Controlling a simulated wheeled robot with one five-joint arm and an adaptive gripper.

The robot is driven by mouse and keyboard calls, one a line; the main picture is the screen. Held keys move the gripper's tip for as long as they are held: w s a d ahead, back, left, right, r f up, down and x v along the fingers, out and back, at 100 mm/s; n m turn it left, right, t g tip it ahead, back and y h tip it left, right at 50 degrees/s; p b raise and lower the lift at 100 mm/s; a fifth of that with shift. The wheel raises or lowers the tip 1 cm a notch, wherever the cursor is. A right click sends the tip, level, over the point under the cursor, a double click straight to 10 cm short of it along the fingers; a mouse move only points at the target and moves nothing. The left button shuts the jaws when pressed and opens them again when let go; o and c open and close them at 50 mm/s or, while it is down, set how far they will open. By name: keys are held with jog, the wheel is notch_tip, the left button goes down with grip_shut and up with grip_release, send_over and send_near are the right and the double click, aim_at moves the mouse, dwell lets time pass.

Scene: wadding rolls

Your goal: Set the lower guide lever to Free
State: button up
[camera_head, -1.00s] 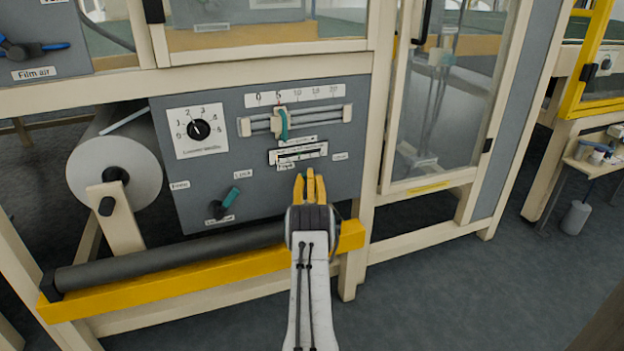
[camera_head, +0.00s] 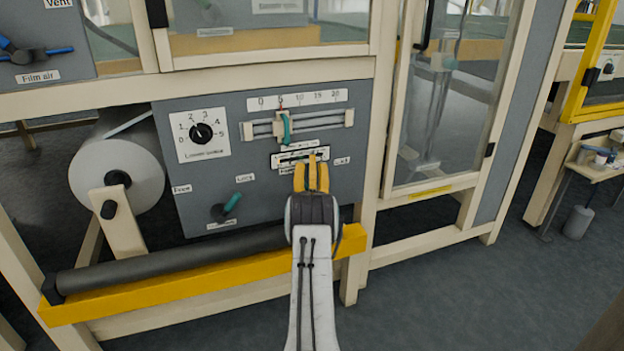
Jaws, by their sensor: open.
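My gripper (camera_head: 312,168) is open, with yellow fingers pointing at the lower right of the grey control panel (camera_head: 345,185). It covers part of the panel there, so a lever behind it cannot be made out. A Lock label (camera_head: 342,161) shows right of the fingers, and a partly covered label (camera_head: 288,170) shows on their left. A lever with a teal handle (camera_head: 232,202) sits at the panel's lower left, tilted up to the right. It has a Free label (camera_head: 181,189) on its left and a Lock label (camera_head: 244,178) above right. Its name plate (camera_head: 221,225) is too small to read.
Above are a slider with a teal handle (camera_head: 286,129) on a numbered scale and a black dial (camera_head: 201,133). A white roll (camera_head: 117,168) stands at left. A dark roller (camera_head: 170,260) and yellow bar (camera_head: 200,285) run below the panel. Open floor (camera_head: 440,300) lies right.

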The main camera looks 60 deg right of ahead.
jog(key=shift+r, duration=2.2)
